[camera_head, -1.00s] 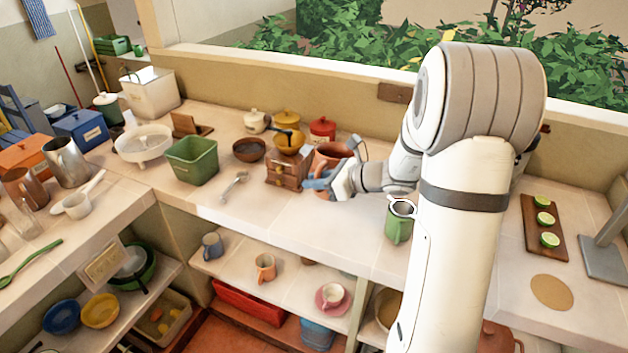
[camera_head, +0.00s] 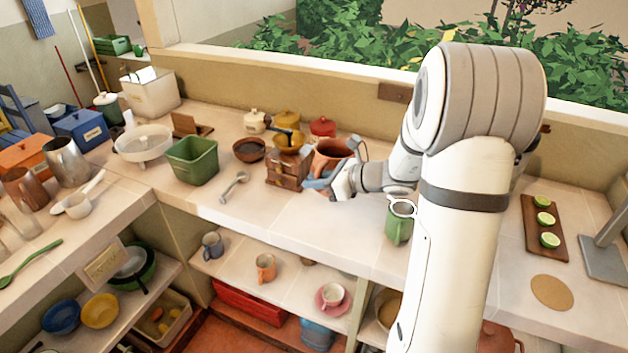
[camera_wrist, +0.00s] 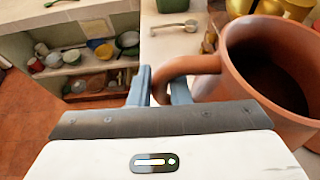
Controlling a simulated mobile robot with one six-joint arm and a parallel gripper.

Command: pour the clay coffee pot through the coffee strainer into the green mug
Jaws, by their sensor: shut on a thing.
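My gripper (camera_head: 322,183) is shut on the handle of the clay coffee pot (camera_head: 329,157), beside the wooden grinder. In the wrist view the fingers (camera_wrist: 160,88) close around the handle, and the terracotta pot (camera_wrist: 270,75) stands open-topped to their right, looking upright. The pot's lower part is partly hidden by my gripper in the head view. The green mug (camera_head: 396,232) stands on the counter to the right of my gripper, close beside my arm in the picture. The coffee strainer (camera_head: 403,209) sits on top of the mug.
The wooden grinder (camera_head: 287,169) stands just left of the pot. A red canister (camera_head: 322,128) and a yellow canister (camera_head: 287,119) are behind. A spoon (camera_head: 235,186) lies to the left. The counter between my gripper and the green mug is clear.

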